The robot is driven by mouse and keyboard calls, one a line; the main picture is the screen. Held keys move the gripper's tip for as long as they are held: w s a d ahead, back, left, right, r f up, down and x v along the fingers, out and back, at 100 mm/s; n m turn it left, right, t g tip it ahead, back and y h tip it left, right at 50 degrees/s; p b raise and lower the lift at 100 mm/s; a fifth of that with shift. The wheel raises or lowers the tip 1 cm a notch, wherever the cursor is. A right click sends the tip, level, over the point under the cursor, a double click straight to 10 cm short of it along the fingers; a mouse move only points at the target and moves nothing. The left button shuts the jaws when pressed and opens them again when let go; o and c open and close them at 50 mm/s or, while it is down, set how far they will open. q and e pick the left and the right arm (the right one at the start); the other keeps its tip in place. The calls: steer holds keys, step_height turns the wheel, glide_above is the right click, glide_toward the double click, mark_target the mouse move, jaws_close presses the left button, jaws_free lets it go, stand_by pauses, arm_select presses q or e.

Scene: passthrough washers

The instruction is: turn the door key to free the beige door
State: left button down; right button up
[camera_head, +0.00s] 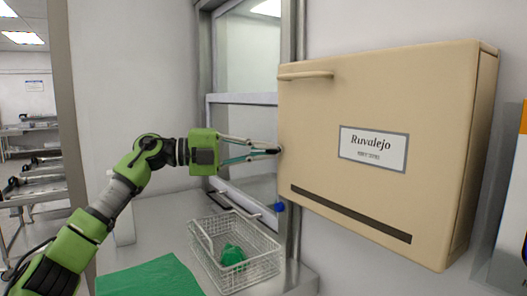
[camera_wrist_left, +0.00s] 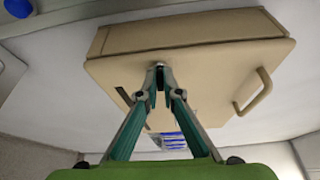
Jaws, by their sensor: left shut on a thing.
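A beige wall cabinet with a closed beige door (camera_head: 375,130) hangs at the right in the head view, with a label reading "Ruvalejo", a handle at its upper left and a dark slot low down. My left gripper (camera_head: 278,150) reaches the door's left edge. In the wrist view the beige door (camera_wrist_left: 210,75) fills the upper middle, and my left gripper (camera_wrist_left: 160,78) has its fingertips together at its face. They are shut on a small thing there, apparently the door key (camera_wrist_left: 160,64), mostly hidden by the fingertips. Its turn angle cannot be told.
A wire basket (camera_head: 262,268) with a green item (camera_head: 232,257) stands on the counter below my left gripper. A green cloth (camera_head: 150,280) lies to its left. A window frame (camera_head: 292,50) and a blue knob (camera_head: 279,206) are close left of the cabinet.

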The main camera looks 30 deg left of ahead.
arm_select(q)
steer(key=shift+n, duration=0.4)
steer(key=c, duration=2.2)
jaws_free()
steer(key=shift+f, duration=0.1)
steer(key=shift+a, duration=0.1)
steer(key=shift+v, duration=5.9)
steer(key=shift+s+f, duration=0.1)
